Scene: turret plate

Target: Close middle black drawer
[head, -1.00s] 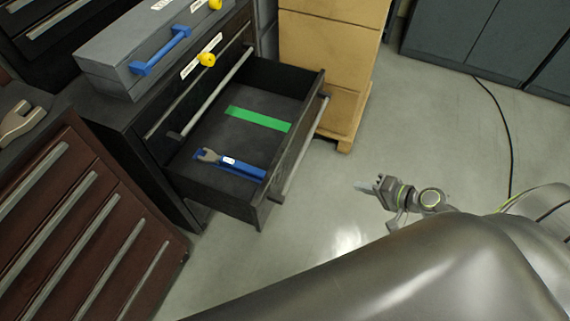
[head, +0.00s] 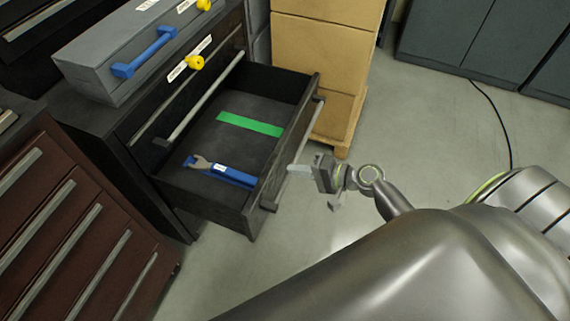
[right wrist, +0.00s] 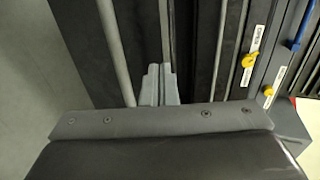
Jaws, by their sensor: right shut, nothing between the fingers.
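The black drawer (head: 205,205) is pulled out of the black cabinet (head: 125,125). Inside it lie a blue-handled wrench (head: 222,172) and a green strip (head: 250,124). A grey bar handle (head: 277,185) runs along its front. My right gripper (head: 290,169) is shut and empty, just outside the drawer front near the handle; I cannot tell whether it touches. In the right wrist view its fingers (right wrist: 159,84) are together, beside the long grey handle bar (right wrist: 116,50). My left gripper is not in view.
A grey toolbox (head: 100,62) with a blue handle sits on the cabinet. A brown drawer cabinet (head: 60,215) stands at the left. The floor (head: 430,130) to the right is clear except for a cable (head: 497,115).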

